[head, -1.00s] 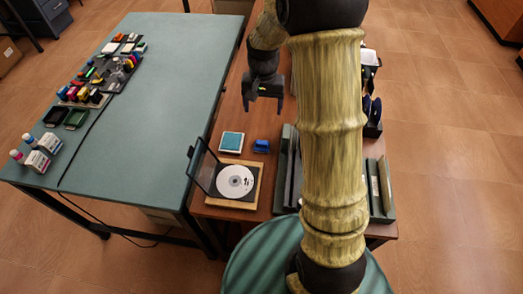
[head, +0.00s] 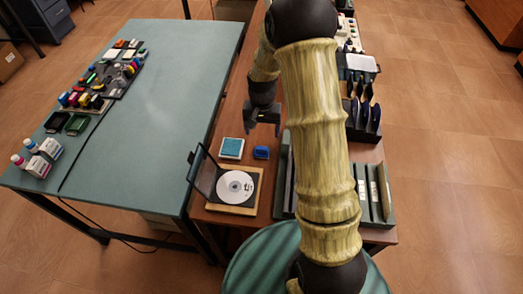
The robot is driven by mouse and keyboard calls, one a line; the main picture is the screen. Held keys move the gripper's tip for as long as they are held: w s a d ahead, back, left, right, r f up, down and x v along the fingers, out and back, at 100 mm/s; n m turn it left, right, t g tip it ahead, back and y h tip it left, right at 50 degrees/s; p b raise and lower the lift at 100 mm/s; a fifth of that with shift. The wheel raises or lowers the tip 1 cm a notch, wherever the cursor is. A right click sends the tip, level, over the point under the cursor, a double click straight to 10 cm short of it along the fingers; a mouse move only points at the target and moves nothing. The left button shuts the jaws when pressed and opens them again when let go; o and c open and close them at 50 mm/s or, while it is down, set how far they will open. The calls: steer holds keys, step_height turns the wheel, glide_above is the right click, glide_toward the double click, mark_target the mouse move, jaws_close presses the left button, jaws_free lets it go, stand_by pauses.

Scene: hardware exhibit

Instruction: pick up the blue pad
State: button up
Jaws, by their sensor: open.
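A flat square pad (head: 231,148) with a teal-blue top and a pale border lies on the brown wooden table. A smaller, darker blue block (head: 261,152) lies just to its right, with a gap between them. Which of the two is called the blue pad is not certain from the picture. My gripper (head: 262,131) is open and points down, appearing just beyond the blue block. Nothing shows between its fingers. Its exact height above the table is hard to tell.
A disc in an open case (head: 237,186) lies nearer me, its lid raised at the left. Grey upright holders (head: 285,180) stand to the right, partly hidden by my arm. A dark rack (head: 362,118) stands farther right. A green table (head: 150,110) is at left.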

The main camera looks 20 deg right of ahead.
glide_above(261, 148)
steer(key=f, duration=0.4)
steer(key=shift+w+d+f, duration=0.1)
steer(key=shift+w+d, duration=0.2)
steer(key=shift+w, duration=0.05)
steer(key=f, duration=0.1)
steer(key=f+p, duration=0.1)
steer(key=f, duration=0.2)
steer(key=shift+s+a+p, duration=0.15)
steer(key=shift+s+p, duration=0.2)
steer(key=shift+f, duration=0.6)
steer(key=c, duration=1.1)
steer(key=shift+r, duration=0.15)
